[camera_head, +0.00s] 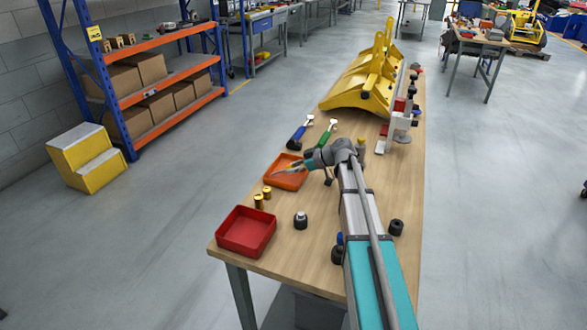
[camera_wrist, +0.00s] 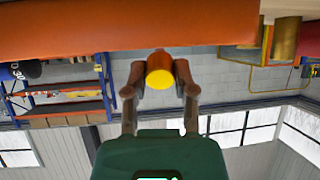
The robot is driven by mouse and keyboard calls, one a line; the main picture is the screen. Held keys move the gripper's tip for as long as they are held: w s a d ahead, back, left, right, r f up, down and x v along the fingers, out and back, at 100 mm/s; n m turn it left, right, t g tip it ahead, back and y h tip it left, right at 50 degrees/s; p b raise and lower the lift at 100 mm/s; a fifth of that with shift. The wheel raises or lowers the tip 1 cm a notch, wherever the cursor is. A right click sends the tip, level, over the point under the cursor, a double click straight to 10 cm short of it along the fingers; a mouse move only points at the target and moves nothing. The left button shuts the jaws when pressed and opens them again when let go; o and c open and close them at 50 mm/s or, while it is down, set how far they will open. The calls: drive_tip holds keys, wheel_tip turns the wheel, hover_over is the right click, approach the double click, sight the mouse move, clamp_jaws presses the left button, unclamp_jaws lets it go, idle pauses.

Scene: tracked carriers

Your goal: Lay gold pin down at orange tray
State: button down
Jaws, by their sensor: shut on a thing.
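The orange tray (camera_head: 292,184) lies on the wooden bench, left of my arm in the head view. It fills the top of the wrist view as an orange band (camera_wrist: 80,28). My gripper (camera_head: 286,169) reaches across the tray from the right, with its fingers level with the tray's area. In the wrist view my gripper (camera_wrist: 160,82) is shut on a gold pin (camera_wrist: 160,78), whose round yellow end faces the camera. The held pin is too small to make out in the head view. Whether it touches the tray cannot be told.
Two gold pins (camera_head: 258,201) stand just in front of the orange tray. A red tray (camera_head: 246,232) sits at the bench's near left corner, with a dark knob-like part (camera_head: 300,221) to its right. Blue and green-handled tools (camera_head: 297,137) lie behind the orange tray.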

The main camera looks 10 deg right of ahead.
drive_tip(key=shift+c, duration=1.8)
unclamp_jaws()
drive_tip(key=shift+r, duration=0.15)
wheel_tip(320, 180, up, 9)
drive_tip(key=p, duration=0.9)
